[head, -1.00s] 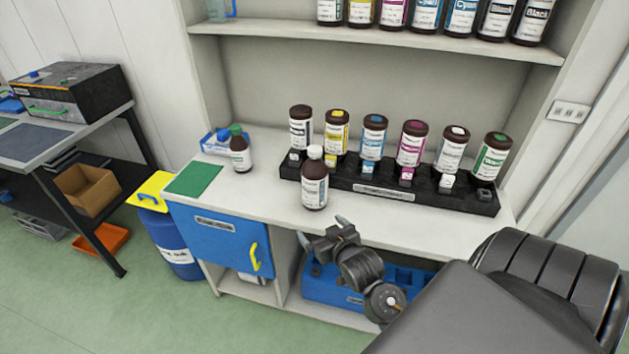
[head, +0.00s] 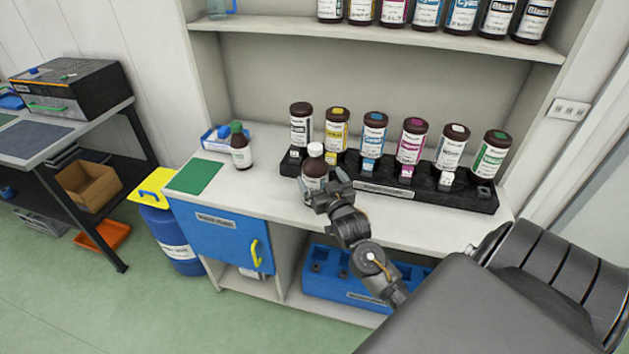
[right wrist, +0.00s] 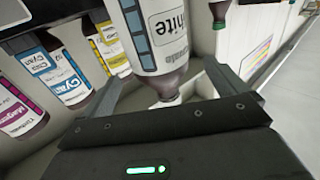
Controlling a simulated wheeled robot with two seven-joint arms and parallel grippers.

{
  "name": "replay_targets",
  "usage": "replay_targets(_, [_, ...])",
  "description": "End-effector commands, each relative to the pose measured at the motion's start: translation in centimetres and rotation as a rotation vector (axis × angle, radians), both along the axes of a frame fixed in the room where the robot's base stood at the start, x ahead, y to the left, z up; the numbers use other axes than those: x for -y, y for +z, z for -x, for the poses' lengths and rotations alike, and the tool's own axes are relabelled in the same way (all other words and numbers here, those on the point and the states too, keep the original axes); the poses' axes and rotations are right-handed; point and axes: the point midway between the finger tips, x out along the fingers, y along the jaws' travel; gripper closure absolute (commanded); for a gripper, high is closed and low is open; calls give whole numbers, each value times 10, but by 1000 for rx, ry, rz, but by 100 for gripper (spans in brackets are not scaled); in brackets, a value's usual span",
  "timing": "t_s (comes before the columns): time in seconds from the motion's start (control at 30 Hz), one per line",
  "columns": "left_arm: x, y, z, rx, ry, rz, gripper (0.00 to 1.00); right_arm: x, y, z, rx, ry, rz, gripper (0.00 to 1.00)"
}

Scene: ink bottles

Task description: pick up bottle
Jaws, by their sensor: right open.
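A dark brown bottle with a white cap and white label (head: 314,168) stands upright near the front of the white counter (head: 260,200), in front of the black rack. My right gripper (head: 324,190) is open at this bottle, with one finger on each side of it in the head view. In the right wrist view the bottle (right wrist: 155,40), its label ending in "hite", appears upside down between the open fingers (right wrist: 168,72). I cannot tell whether either finger touches it. The gripper hides the bottle's lower part in the head view. My left gripper is out of view.
A black rack (head: 385,190) with several ink bottles stands close behind. A green-capped bottle (head: 240,150) and a green mat (head: 194,177) are to the left. A shelf (head: 380,37) with several bottles is above. A blue crate (head: 330,285) sits under the counter.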

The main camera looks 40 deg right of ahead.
Motion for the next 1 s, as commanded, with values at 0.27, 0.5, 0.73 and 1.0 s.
replay_targets(0.27, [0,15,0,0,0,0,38,10,4,-28,0,-1,0,3])
replay_targets(0.5, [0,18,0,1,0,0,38,17,0,-48,0,0,0,3])
replay_targets(0.73, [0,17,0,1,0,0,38,17,0,-49,-1,0,0,5])
replay_targets(1.0, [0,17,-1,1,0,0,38,17,0,-49,-1,0,0,41])
